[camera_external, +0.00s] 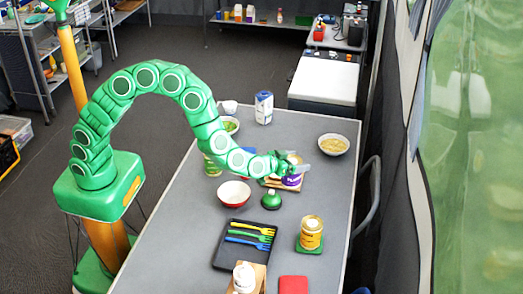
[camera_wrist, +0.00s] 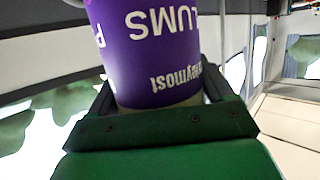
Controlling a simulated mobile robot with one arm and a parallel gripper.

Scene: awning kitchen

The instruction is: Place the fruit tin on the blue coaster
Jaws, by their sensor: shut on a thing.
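My gripper (camera_external: 284,164) is shut on the purple fruit tin (camera_external: 292,180), over the far middle of the table. In the wrist view the tin (camera_wrist: 152,50) fills the top middle, its "PLUMS" lettering upside down, between the two fingers of my gripper (camera_wrist: 158,96). A wooden board or coaster (camera_external: 272,184) shows beside and under the tin; I cannot tell whether the tin touches it. A small blue patch (camera_external: 246,150) shows behind my arm; most of it is hidden and I cannot tell whether it is the blue coaster.
A yellow tin (camera_external: 311,232) stands on a green coaster (camera_external: 310,249). A green round item (camera_external: 271,200), a red bowl (camera_external: 234,193), a black tray (camera_external: 228,257) with forks, a soup bowl (camera_external: 333,145) and a blue-white carton (camera_external: 264,107) stand around. The table's right edge (camera_external: 352,205) is near.

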